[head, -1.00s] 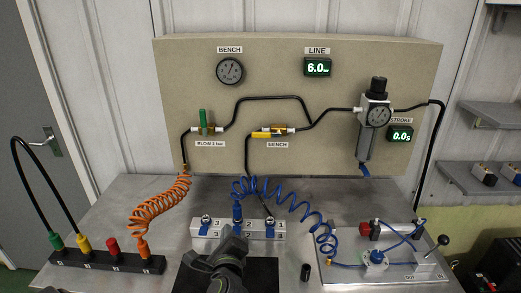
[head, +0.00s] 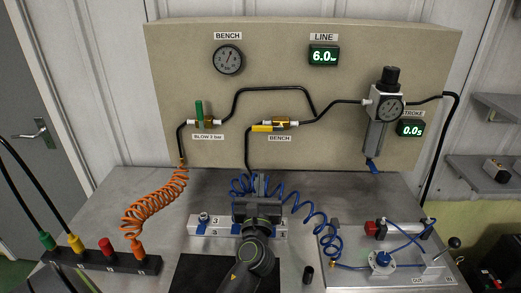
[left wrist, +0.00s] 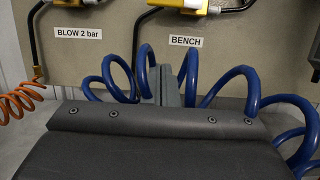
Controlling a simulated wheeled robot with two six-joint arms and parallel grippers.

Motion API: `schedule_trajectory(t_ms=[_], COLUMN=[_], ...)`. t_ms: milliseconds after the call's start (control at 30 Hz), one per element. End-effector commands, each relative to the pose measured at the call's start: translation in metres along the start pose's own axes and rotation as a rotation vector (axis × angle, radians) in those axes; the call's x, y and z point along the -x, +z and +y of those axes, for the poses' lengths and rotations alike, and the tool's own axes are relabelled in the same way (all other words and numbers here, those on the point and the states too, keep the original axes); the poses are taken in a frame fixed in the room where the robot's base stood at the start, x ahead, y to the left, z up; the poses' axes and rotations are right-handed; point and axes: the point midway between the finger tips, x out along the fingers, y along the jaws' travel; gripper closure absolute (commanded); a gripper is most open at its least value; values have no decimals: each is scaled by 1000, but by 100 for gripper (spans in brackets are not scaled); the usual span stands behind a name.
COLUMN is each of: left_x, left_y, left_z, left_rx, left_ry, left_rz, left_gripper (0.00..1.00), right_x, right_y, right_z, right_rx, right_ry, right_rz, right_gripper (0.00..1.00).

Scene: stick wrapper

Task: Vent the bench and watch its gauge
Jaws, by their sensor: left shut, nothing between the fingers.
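The round BENCH gauge (head: 228,60) is at the upper left of the beige panel; its reading is too small to tell. The BENCH valve (head: 277,124) has a yellow handle (head: 262,128) lying along the pipe; part of it shows at the top of the left wrist view (left wrist: 195,5). The BLOW valve (head: 207,122) to its left has an upright green handle. My left gripper (head: 258,182) is shut and empty, below the BENCH valve and in front of the blue coiled hose (head: 303,207). Its fingers also show in the left wrist view (left wrist: 168,85). My right gripper is out of view.
The LINE display (head: 323,55) reads 6.0. A regulator (head: 382,110) hangs at right. The orange coiled hose (head: 155,203) runs to a socket block (head: 95,261). A numbered manifold (head: 205,227) stands behind my left arm. A cylinder plate (head: 340,257) lies at right.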

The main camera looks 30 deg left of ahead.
Motion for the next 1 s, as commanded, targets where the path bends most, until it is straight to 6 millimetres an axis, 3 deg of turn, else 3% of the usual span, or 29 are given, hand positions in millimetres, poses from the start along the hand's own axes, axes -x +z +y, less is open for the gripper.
schedule_trajectory(t_ms=[167,567,733,1000], left_x=[-20,-103,-106,-109], left_y=[3,3,28,39], left_z=[0,1,0,0], left_rx=[-2,-3,2,1], left_ry=[-2,1,1,0], left_rz=[-3,-2,-1,0], left_gripper=[100,100,100,100], right_x=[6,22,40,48], right_y=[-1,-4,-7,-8], right_z=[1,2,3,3], right_rx=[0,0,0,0], right_ry=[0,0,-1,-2], right_rz=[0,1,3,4], right_gripper=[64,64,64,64])
